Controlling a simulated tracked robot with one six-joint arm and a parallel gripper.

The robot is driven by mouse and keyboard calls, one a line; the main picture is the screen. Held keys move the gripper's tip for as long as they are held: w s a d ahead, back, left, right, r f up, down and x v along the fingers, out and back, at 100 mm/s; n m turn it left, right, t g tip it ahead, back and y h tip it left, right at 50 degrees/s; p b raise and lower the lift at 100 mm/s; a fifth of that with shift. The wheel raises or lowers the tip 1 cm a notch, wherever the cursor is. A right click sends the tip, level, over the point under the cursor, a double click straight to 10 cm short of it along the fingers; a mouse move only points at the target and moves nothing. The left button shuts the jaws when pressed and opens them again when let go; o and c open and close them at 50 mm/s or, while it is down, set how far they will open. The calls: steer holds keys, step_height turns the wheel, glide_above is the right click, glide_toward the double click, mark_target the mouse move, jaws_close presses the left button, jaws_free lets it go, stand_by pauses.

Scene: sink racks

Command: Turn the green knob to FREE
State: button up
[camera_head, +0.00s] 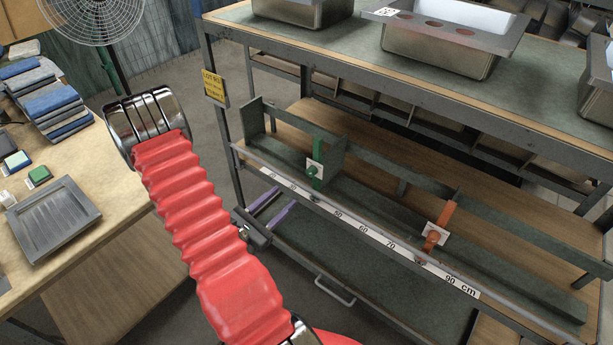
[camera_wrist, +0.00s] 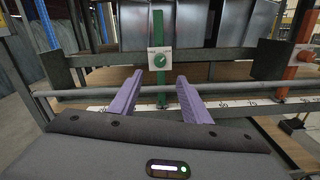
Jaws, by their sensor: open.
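The green knob (camera_head: 312,169) sits on a white plate on a green upright divider (camera_head: 320,148) of the rack. In the wrist view the green knob (camera_wrist: 160,60) is ahead, slightly above and between my two purple fingers. My gripper (camera_head: 270,208) is open and empty, in front of the rack's rail and left of the knob in the head view. In the wrist view my gripper (camera_wrist: 152,88) has its fingertips apart and not touching the knob. The lettering on the knob's plate is too small to read.
A long rail with a cm scale (camera_head: 365,235) runs along the rack front below the knob. An orange knob (camera_head: 432,237) on an orange divider stands to the right. Metal basins (camera_head: 440,50) are on the top shelf. A table with folded cloths (camera_head: 45,100) is at left.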

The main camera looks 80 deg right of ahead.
mark_target(309, 174)
steer(key=shift+x, duration=6.4)
steer(key=shift+a, duration=0.1)
steer(key=c, duration=1)
